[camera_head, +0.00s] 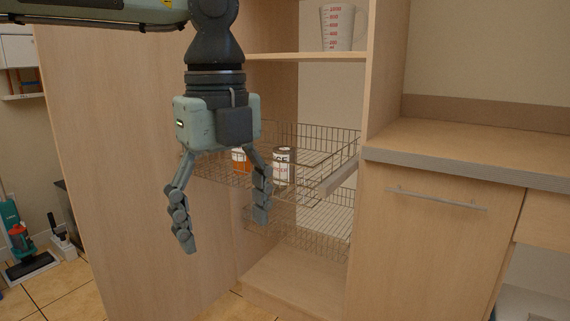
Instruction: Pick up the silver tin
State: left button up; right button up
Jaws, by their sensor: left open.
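The silver tin (284,166) has a pale label with dark letters. It stands in the upper wire basket (325,152) inside the tall cabinet, in the camera head view. My left gripper (222,232) hangs pointing down in front of the cabinet, to the left of the tin and nearer to me. Its fingers are spread apart with nothing between them. One finger overlaps the view close to the tin's left side. My right gripper is not in view.
An orange and white container (240,160) stands in the same basket, partly behind my gripper. A lower wire basket (310,240) hangs below. A measuring cup (337,27) stands on the shelf above. A counter (470,145) is at the right.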

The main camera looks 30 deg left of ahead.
aim_at(287, 153)
jog(key=i+j, duration=0.2)
jog(key=i, duration=0.25)
jog(key=i+j, duration=0.25)
jog(key=i, duration=0.2)
jog(key=i+j, duration=0.2)
jog(key=i, duration=0.25)
